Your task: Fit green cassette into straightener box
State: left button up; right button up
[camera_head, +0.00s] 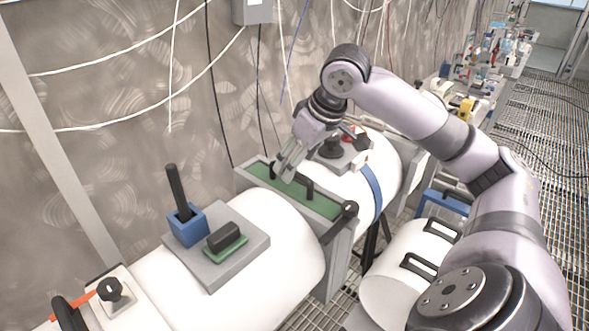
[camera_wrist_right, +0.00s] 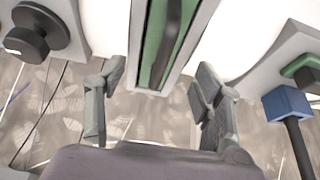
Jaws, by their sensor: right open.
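The green cassette (camera_head: 318,203) is a long green strip with a black handle. It lies lengthwise within the grey straightener box (camera_head: 338,259), its green top roughly level with the box rim. My right gripper (camera_head: 287,175) is open and empty above the far part of the cassette, close to the handle. In the right wrist view, the cassette (camera_wrist_right: 156,45) runs between the grey box walls, and the fingers of my right gripper (camera_wrist_right: 160,72) stand apart on either side. Whether a finger touches the handle cannot be told. My left gripper is not in view.
The box sits between white pipe sections (camera_head: 252,232). A grey plate nearby bears a blue block (camera_head: 187,228) with a black lever and a small green part (camera_head: 226,243). A black knob (camera_head: 331,147) stands behind my gripper. The wall is close behind.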

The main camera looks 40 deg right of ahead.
jog(key=p+v, duration=0.1)
jog(key=v, duration=0.8)
